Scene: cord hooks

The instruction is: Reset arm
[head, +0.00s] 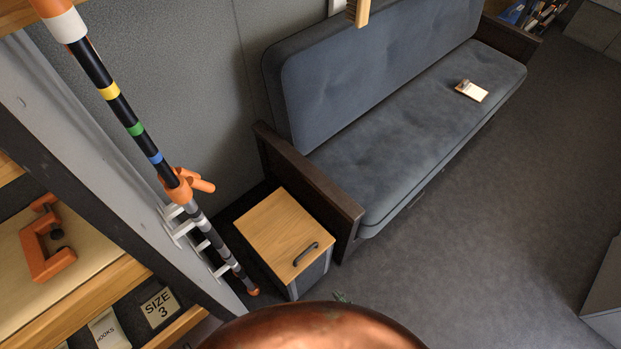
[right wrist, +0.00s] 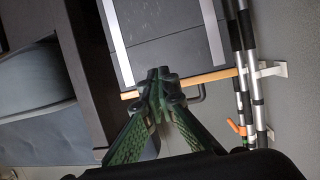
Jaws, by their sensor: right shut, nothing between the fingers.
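My right gripper (right wrist: 165,82) fills the lower middle of the right wrist view, with its green, textured fingers brought together at the tips. It is shut and empty. My left gripper is not in view.
The small cabinet (head: 275,222) stands beside a blue sofa (head: 400,130) with a clipboard (head: 471,91). Striped poles (head: 122,113) lean in a white wall rack at left. A shelf (head: 95,295) holds an orange clamp (head: 42,240). The grey floor (head: 500,220) at right is clear.

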